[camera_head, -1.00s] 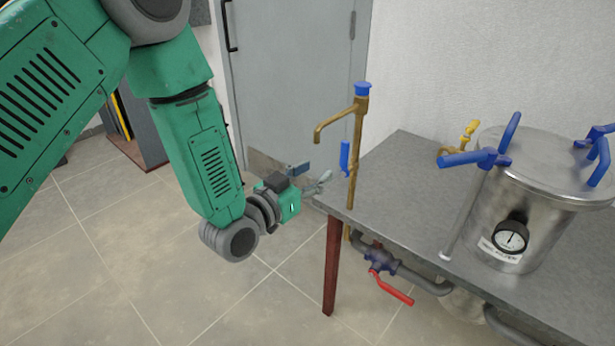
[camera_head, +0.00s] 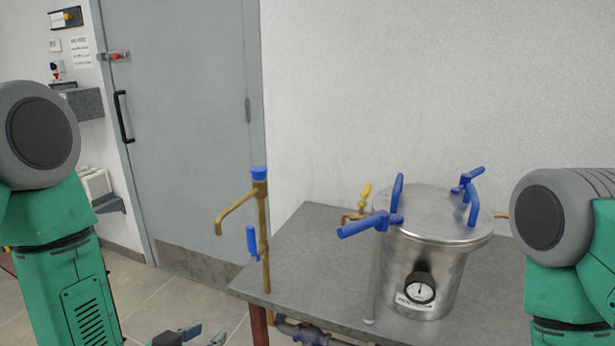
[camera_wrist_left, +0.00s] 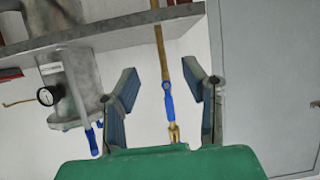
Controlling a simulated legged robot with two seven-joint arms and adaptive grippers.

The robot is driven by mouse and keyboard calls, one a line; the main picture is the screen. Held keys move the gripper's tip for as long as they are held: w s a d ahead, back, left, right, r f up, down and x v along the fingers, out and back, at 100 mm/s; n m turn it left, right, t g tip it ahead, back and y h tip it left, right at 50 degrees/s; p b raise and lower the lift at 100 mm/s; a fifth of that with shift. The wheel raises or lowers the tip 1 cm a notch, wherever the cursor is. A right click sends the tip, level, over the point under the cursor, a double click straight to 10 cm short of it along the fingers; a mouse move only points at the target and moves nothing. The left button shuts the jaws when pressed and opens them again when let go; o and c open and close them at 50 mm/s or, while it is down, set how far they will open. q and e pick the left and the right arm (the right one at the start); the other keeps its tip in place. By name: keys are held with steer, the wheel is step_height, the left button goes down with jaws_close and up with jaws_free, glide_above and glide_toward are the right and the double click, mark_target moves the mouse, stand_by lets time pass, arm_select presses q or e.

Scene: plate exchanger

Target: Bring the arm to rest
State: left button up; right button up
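My left arm comes down the left side of the head view. The tips of my left gripper (camera_head: 200,338) just show at the bottom edge, left of the table and apart from the brass tap pipe (camera_head: 263,230). In the left wrist view the two fingers of my left gripper (camera_wrist_left: 162,80) are spread with nothing held. The pipe with its blue handle (camera_wrist_left: 168,98) appears behind the gap between them. My right arm shows only as a grey and green link at the right edge. The right gripper is out of view.
A grey metal table (camera_head: 310,235) carries a steel vessel (camera_head: 430,265) with blue clamp handles and a pressure gauge (camera_head: 420,290). A grey door (camera_head: 185,130) stands behind on the left.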

arm_select(q)
steer(key=s+a+f+n+g+y, duration=0.1)
steer(key=s+f+g, duration=0.5)
steer(key=s, duration=0.8)
steer(key=s+a+f+n+g+y, duration=0.1)
steer(key=s+a+f+g+y, duration=0.2)
steer(key=s+a+f+g, duration=0.3)
steer(key=s+f, duration=0.4)
steer(key=s, duration=0.4)
steer(key=shift+s+a+n, duration=0.15)
steer(key=shift+n, duration=0.15)
